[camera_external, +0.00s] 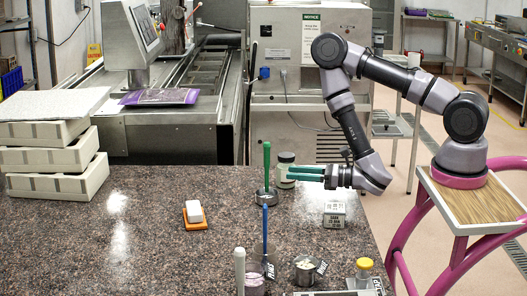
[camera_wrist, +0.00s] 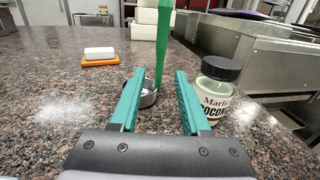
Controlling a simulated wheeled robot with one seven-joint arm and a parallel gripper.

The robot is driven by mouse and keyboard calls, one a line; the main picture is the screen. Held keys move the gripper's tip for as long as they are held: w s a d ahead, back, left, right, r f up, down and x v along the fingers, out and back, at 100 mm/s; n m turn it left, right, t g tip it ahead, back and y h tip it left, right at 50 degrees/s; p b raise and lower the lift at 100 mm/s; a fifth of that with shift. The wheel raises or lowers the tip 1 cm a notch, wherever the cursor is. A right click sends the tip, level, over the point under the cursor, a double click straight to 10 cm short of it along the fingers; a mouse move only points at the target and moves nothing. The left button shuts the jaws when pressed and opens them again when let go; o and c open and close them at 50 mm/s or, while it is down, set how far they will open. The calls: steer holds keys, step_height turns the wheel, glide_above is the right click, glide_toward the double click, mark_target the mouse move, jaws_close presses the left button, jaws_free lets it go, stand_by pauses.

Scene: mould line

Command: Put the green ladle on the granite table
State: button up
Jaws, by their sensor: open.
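The green ladle (camera_external: 266,162) stands upright with its handle up in a small metal cup (camera_external: 266,195) on the granite table (camera_external: 130,240). In the wrist view the green ladle (camera_wrist: 165,45) rises ahead of my fingers, with the metal cup (camera_wrist: 149,98) at its foot. Its lower end is hidden in the cup. My gripper (camera_external: 289,174) is level and points left toward the handle; it is open and empty. In the wrist view my gripper (camera_wrist: 160,74) has the handle in line between its teal fingertips, apparently just beyond them.
A dark-lidded jar (camera_wrist: 217,92) stands close beside my right finger. A blue-handled tool (camera_external: 265,235) and several small containers stand at the front.

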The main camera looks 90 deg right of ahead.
steer(key=w+a+r+n+t+y, duration=0.1)
steer(key=a+r+n+y, duration=0.4)
steer(key=a+r+y, duration=0.3)
steer(key=a+r+n+y, duration=0.5)
steer(key=a+r+y, duration=0.15)
steer(key=r, duration=0.35)
steer(key=s+a+r+n+g+y, duration=0.6)
steer(key=a+r+n+g+y, duration=0.1)
steer(key=n+g+y, duration=0.15)
steer(key=s+a+r+n+g+h, duration=0.2)
steer(key=s+a+n+g+h, duration=0.25)
steer(key=s+n+g, duration=0.85)
steer(key=s+d+r+n+t+h, duration=0.1)
steer(key=s+d+n+t+h, duration=0.1)
steer(key=s+d+t+h, duration=0.3)
steer(key=d+h, duration=0.4)
steer(key=h, duration=0.1)
steer(key=shift+s, duration=0.25)
steer(key=shift+o, duration=1.2)
steer(key=w+d+r+t+h, duration=0.1)
steer(key=d+r+t+h, duration=0.2)
steer(key=d+r+t, duration=0.2)
steer(key=shift+d+r, duration=0.25)
steer(key=shift+r, duration=0.35)
steer(key=shift+w+n, duration=0.1)
steer(key=shift+n, duration=0.15)
